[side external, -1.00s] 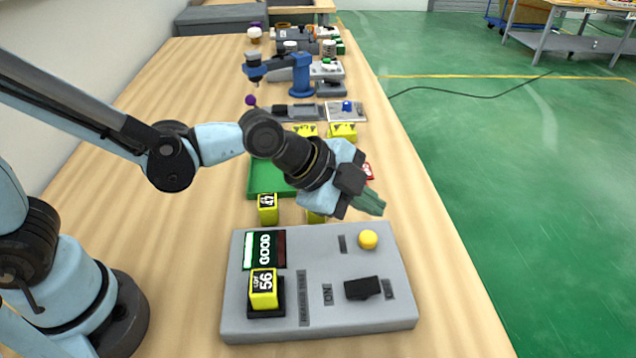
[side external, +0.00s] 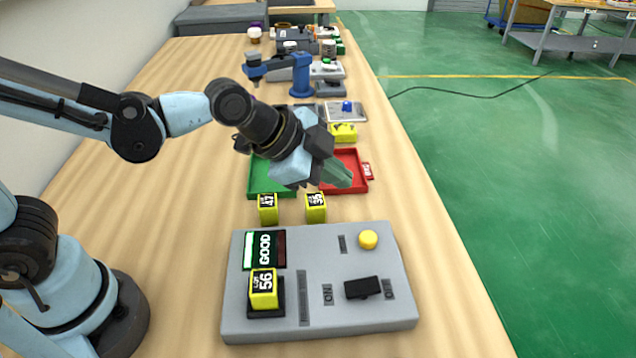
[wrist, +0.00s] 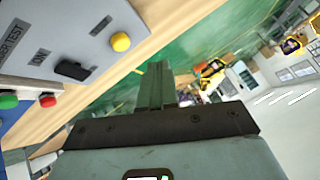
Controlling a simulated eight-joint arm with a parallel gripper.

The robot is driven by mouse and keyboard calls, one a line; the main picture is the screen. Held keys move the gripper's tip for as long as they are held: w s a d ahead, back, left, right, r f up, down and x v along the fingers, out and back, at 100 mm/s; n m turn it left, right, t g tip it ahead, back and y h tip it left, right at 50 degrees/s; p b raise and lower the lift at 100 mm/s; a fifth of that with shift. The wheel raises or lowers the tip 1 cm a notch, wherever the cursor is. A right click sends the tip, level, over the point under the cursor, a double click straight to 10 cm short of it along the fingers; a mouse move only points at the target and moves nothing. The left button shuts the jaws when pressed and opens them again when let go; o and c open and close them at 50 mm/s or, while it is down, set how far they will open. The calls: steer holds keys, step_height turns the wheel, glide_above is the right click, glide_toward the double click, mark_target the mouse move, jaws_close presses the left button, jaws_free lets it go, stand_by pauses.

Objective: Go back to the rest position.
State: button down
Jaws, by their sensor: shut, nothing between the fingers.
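My gripper (side external: 338,174) is shut and empty in the side external view. It hangs in the air above the table, behind the grey test panel and in front of the red tray (side external: 346,171). In the wrist view my gripper's fingers (wrist: 154,85) are together and point past the table edge toward the green floor. The grey test panel (side external: 340,240) carries a yellow button (side external: 368,239), a black switch (side external: 362,288) and a lit GOOD sign (side external: 264,249). A yellow block marked 56 (side external: 264,288) sits in its black holder.
Yellow blocks marked 47 (side external: 268,208) and 35 (side external: 316,207) stand behind the panel. The green tray (side external: 268,182) lies beyond them. Another yellow block (side external: 343,132) and a blue device (side external: 300,75) stand farther back. The table right of the panel is clear.

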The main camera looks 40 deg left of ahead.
steer(key=s+a+n+y, duration=0.2)
steer(key=s+a+n, duration=0.1)
steer(key=a+n, duration=0.3)
steer(key=s+a+n+y, duration=0.2)
steer(key=s+a+n, duration=0.2)
steer(key=a+n, duration=0.3)
steer(key=a, duration=0.3)
steer(key=shift+s+a+r, duration=0.3)
steer(key=shift+a, duration=0.1)
